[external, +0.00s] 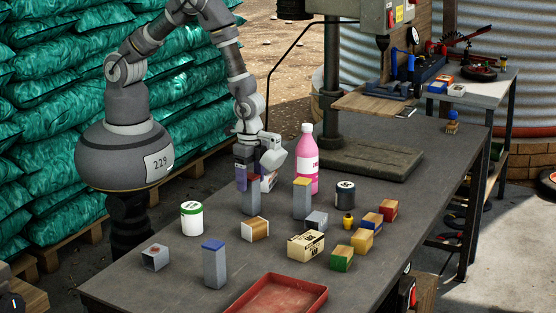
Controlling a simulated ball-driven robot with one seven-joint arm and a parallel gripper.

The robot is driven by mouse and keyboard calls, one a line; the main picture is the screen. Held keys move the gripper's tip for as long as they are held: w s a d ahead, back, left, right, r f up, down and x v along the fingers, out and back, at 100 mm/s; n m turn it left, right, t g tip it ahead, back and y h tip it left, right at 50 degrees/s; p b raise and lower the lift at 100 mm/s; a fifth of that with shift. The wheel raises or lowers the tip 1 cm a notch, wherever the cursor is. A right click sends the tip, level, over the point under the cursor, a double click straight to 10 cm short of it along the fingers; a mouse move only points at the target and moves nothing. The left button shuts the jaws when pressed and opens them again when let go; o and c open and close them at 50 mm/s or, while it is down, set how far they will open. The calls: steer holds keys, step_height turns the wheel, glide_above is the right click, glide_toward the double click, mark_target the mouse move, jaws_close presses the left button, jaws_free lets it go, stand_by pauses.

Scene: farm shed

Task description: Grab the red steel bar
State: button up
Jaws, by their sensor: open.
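A grey upright bar with a red top (250,199) stands on the dark workbench, left of the bench's middle. My gripper (255,175) points down close to the bar's top end, with its jaws open. Part of the bar's upper end is hard to make out beside the fingers. I cannot tell whether the fingers touch it. Two similar grey bars stand nearby: one with a yellow top (302,202) to the right, one with a blue top (214,268) nearer the front.
A pink bottle (307,160) stands close to the right. A white can (191,219), a dark can (345,194) and several small blocks surround the bars. A red tray (252,305) lies at the front edge.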

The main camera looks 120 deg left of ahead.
step_height(320, 180, down, 2)
steer(key=shift+f, duration=0.25)
steer(key=shift+r, duration=0.15)
steer(key=shift+w, duration=0.1)
steer(key=c, duration=1.2)
steer(key=shift+r, duration=0.1)
